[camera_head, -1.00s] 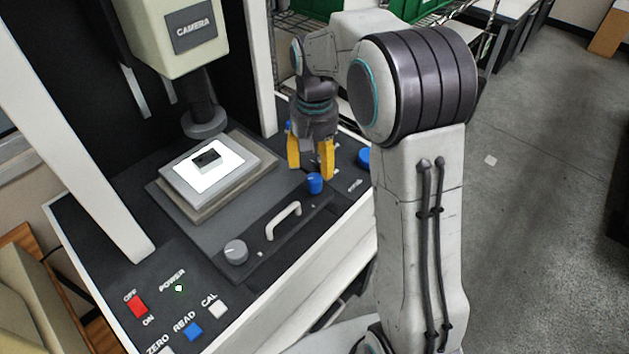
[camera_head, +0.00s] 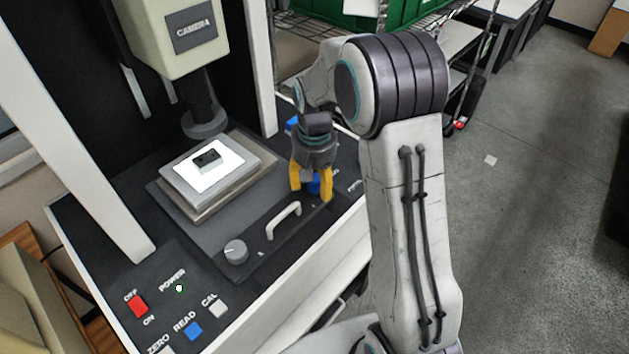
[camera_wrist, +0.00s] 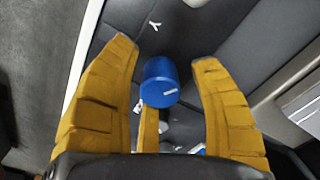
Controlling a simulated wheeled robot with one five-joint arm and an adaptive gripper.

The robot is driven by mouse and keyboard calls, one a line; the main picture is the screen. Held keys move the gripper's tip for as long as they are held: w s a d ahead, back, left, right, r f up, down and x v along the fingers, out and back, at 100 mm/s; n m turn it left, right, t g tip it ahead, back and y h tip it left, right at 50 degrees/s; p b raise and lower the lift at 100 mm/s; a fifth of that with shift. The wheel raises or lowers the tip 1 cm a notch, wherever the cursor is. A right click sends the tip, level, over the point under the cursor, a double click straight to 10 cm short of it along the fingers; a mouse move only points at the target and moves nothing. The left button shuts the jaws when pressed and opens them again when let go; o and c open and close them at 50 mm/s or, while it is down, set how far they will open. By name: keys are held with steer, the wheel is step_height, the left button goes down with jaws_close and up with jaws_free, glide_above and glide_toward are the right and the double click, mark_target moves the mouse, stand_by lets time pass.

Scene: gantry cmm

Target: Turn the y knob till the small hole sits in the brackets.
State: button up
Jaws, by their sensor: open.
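The blue y knob (camera_head: 313,186) sits at the right end of the front strip of the machine. In the wrist view the knob (camera_wrist: 160,80) shows a short white mark on its face, with a white Y printed on the panel nearby. My gripper (camera_head: 311,196) is open above the knob. Its yellow fingers stand on either side of the knob with gaps, also in the wrist view (camera_wrist: 165,54). A small dark block (camera_head: 207,158) lies on the bright white stage (camera_head: 224,176). The small hole and brackets cannot be made out; no screen shows.
A white handle (camera_head: 283,220) and a grey knob (camera_head: 236,251) are on the same strip to the left. Red and blue (camera_head: 193,331) buttons are at the front left. The camera column (camera_head: 204,115) hangs over the stage. Open floor lies to the right.

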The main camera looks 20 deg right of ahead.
steer(key=shift+o, duration=0.2)
jaws_close()
stand_by(0.3)
steer(key=shift+m, duration=0.4)
steer(key=m+b, duration=0.1)
steer(key=m, duration=0.1)
steer(key=shift+m, duration=0.3)
steer(key=shift+s+m, duration=0.1)
steer(key=shift+m, duration=1.5)
